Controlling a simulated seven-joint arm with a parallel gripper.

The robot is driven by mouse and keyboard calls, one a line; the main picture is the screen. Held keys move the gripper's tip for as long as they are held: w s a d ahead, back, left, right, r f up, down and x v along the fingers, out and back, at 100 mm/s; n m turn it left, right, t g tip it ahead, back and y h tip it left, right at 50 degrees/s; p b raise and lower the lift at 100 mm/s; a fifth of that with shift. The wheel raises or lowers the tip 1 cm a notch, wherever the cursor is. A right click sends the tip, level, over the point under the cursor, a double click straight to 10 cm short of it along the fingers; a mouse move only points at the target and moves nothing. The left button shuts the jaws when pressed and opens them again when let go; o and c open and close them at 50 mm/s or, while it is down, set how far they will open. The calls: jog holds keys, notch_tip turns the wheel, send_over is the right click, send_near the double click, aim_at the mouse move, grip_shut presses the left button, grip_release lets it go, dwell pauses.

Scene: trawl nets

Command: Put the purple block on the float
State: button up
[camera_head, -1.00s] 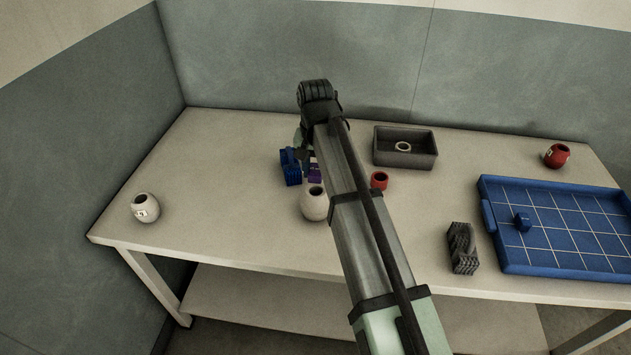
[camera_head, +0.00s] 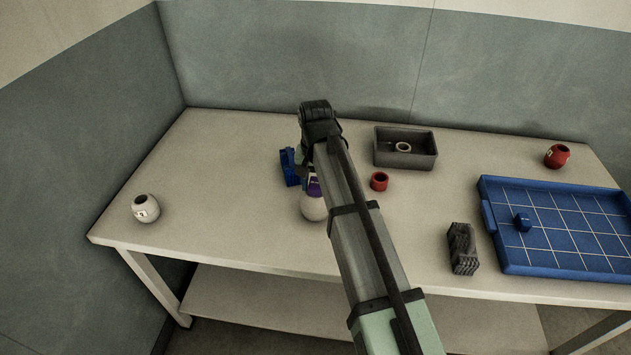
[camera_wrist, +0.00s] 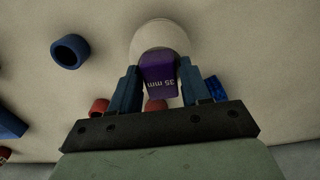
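The purple block (camera_wrist: 158,72), marked "35 mm", is between the two fingers of my gripper (camera_wrist: 158,84) in the wrist view, with a finger against each side. The white round float (camera_wrist: 158,35) is directly behind the block there, and the block covers part of it. In the head view the purple block (camera_head: 314,187) shows at the top of the white float (camera_head: 314,208). I cannot tell whether they touch. My arm hides the fingers and part of the block there.
A blue block (camera_head: 289,168) stands close to the left. A small red ring (camera_head: 379,181) and a dark tray (camera_head: 404,160) are to the right. Another white float (camera_head: 146,208) is at far left. A blue ring (camera_wrist: 70,50) shows in the wrist view.

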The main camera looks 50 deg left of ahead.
aim_at(315, 183)
jog(key=shift+o, duration=1.2)
notch_tip(315, 183, up, 12)
jog(key=shift+r, duration=0.15)
